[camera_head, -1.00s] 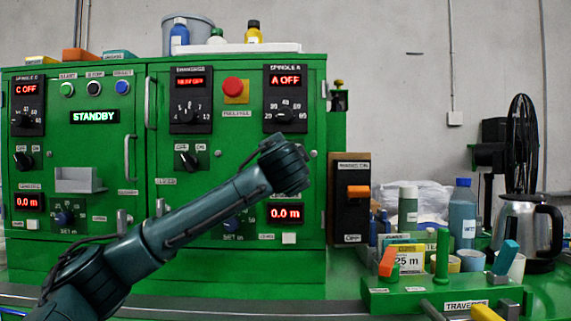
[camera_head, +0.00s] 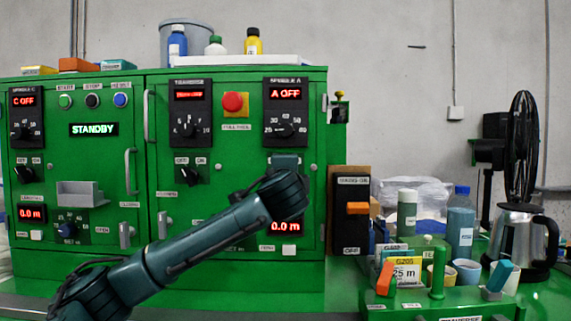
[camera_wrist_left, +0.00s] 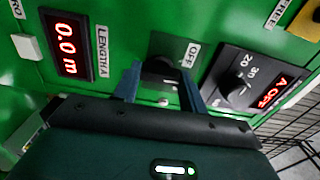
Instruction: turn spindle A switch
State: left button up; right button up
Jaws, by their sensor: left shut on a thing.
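The spindle A switch is a black knob (camera_wrist_left: 160,72) on a dark plate beside an OFF label, in the left wrist view. My left gripper (camera_wrist_left: 160,80) has one finger on each side of the knob and is shut on it. In the head view my dark wrist covers the knob, and a small part of the gripper (camera_head: 285,162) shows above it. The spindle A panel (camera_head: 285,110) above reads A OFF in red; it also shows in the left wrist view (camera_wrist_left: 245,85). My right gripper is not in view.
A red stop button (camera_head: 233,102) sits left of the spindle A panel. A length display (camera_head: 286,226) reads 0.0 m below my wrist. A black switch box with an orange lever (camera_head: 357,208) stands to the right. Bottles, cups and a kettle (camera_head: 525,240) crowd the right bench.

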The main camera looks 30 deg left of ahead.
pick_arm(q)
jog(key=m+p, duration=0.5)
jog(key=p, duration=0.2)
jog(key=shift+m, duration=0.4)
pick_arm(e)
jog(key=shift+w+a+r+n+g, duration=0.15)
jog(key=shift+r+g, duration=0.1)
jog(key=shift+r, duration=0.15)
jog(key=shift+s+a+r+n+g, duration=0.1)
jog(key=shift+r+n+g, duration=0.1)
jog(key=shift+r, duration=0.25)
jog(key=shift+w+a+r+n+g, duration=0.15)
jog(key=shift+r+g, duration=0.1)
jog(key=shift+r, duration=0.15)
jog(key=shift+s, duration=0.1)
pick_arm(q)
jog(key=o, duration=1)
jog(key=b+v, duration=0.1)
jog(key=v, duration=1.2)
jog(key=shift+s+b, duration=0.1)
jog(key=shift+b, duration=0.2)
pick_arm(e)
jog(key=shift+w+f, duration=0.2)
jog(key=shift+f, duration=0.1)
